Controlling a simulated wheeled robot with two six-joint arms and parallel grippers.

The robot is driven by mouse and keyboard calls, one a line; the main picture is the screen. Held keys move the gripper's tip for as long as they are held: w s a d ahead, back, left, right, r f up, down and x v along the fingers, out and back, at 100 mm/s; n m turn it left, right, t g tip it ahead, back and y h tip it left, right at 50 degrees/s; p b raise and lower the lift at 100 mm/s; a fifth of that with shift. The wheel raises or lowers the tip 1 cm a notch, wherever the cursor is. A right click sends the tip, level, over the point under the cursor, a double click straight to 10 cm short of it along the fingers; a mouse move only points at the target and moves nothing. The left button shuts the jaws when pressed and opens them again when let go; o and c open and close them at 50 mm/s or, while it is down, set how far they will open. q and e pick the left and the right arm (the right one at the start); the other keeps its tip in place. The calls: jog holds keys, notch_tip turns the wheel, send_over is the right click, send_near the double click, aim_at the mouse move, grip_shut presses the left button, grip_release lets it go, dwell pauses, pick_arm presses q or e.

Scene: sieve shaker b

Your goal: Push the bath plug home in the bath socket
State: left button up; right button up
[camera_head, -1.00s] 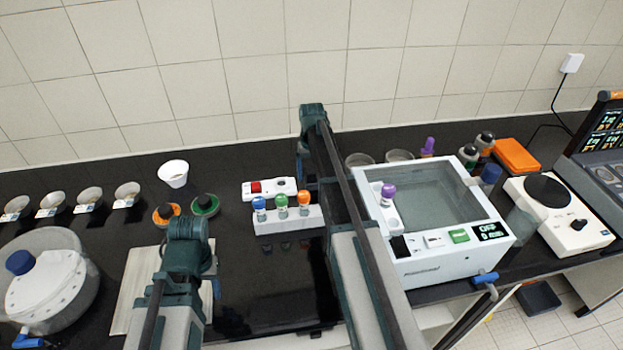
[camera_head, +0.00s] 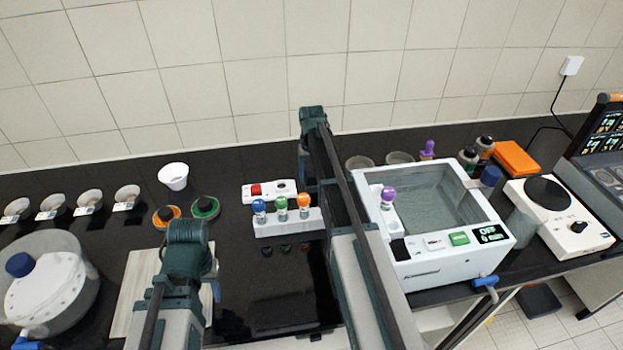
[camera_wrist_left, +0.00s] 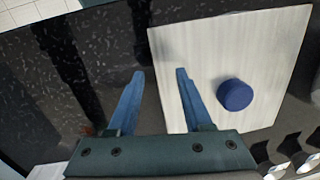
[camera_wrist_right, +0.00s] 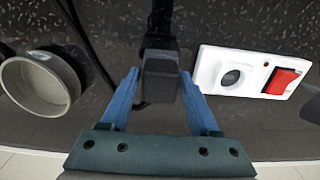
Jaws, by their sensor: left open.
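The bath plug (camera_wrist_right: 160,78) is a black block in the right wrist view, between the blue fingertips of my right gripper (camera_wrist_right: 160,74). The fingers appear closed on its sides. The bath socket (camera_wrist_right: 231,78) is a round recess in a white strip with a red switch, to the right of the plug and apart from it. In the head view the strip (camera_head: 283,190) lies behind the bottle rack; my right arm hides the plug and right fingers there. My left gripper (camera_wrist_left: 161,72) is open and empty, above a pale board's edge.
The water bath (camera_head: 425,272) stands right of my right arm. The rack (camera_head: 290,226) with several coloured-top bottles sits in front of the socket strip. A grey round bowl (camera_wrist_right: 40,83) is left of the plug. A blue knob (camera_wrist_left: 234,95) shows over the pale board (camera_wrist_left: 215,50).

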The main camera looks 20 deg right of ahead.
aim_at(311, 173)
grip_shut()
pick_arm(q)
jog(key=shift+r, duration=0.15)
pick_arm(e)
jog(key=shift+r, duration=0.1)
pick_arm(q)
jog(key=shift+r+p, duration=2.9)
jog(key=shift+p, duration=0.15)
pick_arm(e)
jog(key=shift+r, duration=2.9)
pick_arm(q)
jog(key=shift+r, duration=0.1)
pick_arm(e)
jog(key=shift+r, duration=0.1)
jog(key=shift+r+p, duration=1.45)
jog(key=shift+p, duration=0.05)
pick_arm(q)
notch_tip(311, 173, up, 3)
jog(key=shift+f, duration=0.1)
pick_arm(e)
jog(key=shift+w+a+f, duration=0.15)
jog(key=shift+a, duration=0.1)
pick_arm(q)
jog(key=shift+f+b, duration=0.75)
pick_arm(e)
jog(key=w+a+f, duration=0.1)
jog(key=w+a, duration=0.1)
jog(key=a, duration=0.7)
jog(key=shift+w+f, duration=0.15)
